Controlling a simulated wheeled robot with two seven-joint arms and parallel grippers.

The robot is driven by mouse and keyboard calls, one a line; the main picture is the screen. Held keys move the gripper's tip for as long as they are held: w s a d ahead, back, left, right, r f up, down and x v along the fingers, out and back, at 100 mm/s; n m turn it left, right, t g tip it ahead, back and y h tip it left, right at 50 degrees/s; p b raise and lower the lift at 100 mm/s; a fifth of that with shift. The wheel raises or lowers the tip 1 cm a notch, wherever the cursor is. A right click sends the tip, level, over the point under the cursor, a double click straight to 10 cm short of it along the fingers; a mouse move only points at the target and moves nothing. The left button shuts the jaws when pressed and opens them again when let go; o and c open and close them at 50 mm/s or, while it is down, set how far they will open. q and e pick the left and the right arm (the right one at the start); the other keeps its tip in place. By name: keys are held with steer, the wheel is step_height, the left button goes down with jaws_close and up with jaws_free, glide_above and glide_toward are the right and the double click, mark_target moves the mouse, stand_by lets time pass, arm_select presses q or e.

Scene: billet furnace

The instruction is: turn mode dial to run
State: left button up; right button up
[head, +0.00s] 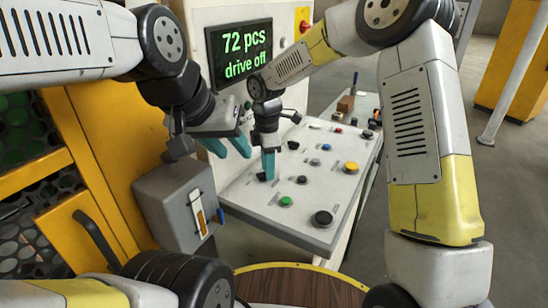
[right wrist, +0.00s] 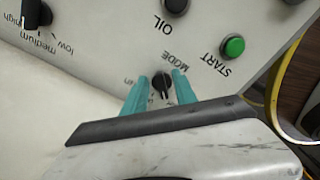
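The mode dial (right wrist: 162,84) is a small black knob on the white console panel, next to the label MODE in the right wrist view. A light pointer mark shows on it; label text by the left finger is partly hidden, so its setting is unclear. My right gripper (right wrist: 161,82) has its two teal fingers apart, one on each side of the dial, with small gaps visible. In the head view my right gripper (head: 268,166) points down at the panel, largely hiding the dial. My left gripper (head: 229,146) is open and empty, left of the right one.
A green START button (right wrist: 234,46) and black OIL button (right wrist: 176,5) are close to the dial. A low/medium/high knob (right wrist: 36,13) is farther off. The screen (head: 240,54) reads "72 pcs drive off". A grey box (head: 177,205) stands left of the console.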

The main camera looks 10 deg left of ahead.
steer(key=shift+f, duration=0.1)
jaws_close()
steer(key=shift+m, duration=0.3)
steer(key=m, duration=0.3)
steer(key=shift+s+m, duration=0.25)
steer(key=shift+m, duration=0.05)
steer(key=m, duration=0.4)
steer(key=shift+s+m, duration=0.2)
steer(key=shift+m, duration=0.1)
steer(key=m, duration=0.4)
steer(key=shift+s+a, duration=0.15)
steer(key=shift+s, duration=0.05)
steer(key=m, duration=0.5)
steer(key=shift+s+a, duration=0.15)
